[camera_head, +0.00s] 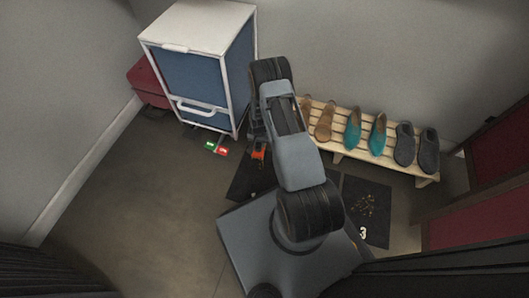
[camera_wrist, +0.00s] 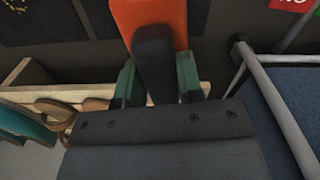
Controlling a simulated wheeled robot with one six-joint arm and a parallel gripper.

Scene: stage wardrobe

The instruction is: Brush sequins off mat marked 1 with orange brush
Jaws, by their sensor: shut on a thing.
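My gripper (camera_wrist: 156,80) is shut on the dark handle of the orange brush (camera_wrist: 150,14), with a green finger on each side. In the head view the orange brush (camera_head: 259,151) shows beside my arm, above the floor near the white-framed cabinet. A dark mat (camera_head: 240,184) lies on the floor left of my arm, mostly hidden by my arm and base; I cannot read a number on it. Another dark mat (camera_head: 380,228), marked 3, lies to the right with golden sequins (camera_head: 366,204) on it. The brush's lower end is out of the wrist view.
A blue cabinet with a white frame (camera_head: 197,72) stands at the back left. Green and red cards (camera_head: 215,147) lie before it. A slatted wooden bench (camera_head: 340,152) with several shoes stands along the wall. A red box (camera_head: 146,84) is behind the cabinet. The left floor is clear.

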